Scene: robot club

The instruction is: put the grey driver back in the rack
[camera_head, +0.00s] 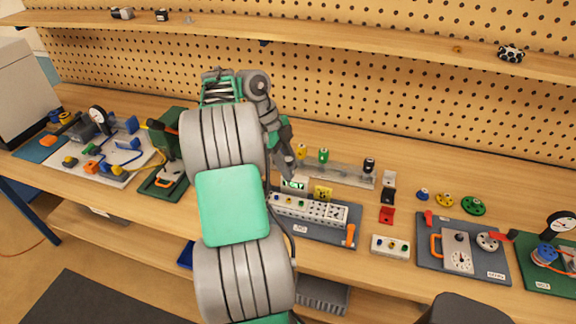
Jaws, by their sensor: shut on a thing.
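The rack (345,178) is a long pale grey bar at the back of the bench, right of my gripper. A yellow driver (303,151), a green driver (323,155) and a black driver (369,165) stand upright in it, with a gap between green and black. My gripper (289,168) points down at the rack's left end and is shut on a slim grey thing, which looks like the grey driver. It blends with the grey fingers, so its tip and exact tilt cannot be told. My arm hides part of the bench left of the rack.
A dark board with a white socket strip (310,210) lies in front of the rack. Black, white and red blocks (387,214) stand to its right. A grey board with a dial (460,255) lies farther right. A shelf (350,47) runs above along the pegboard.

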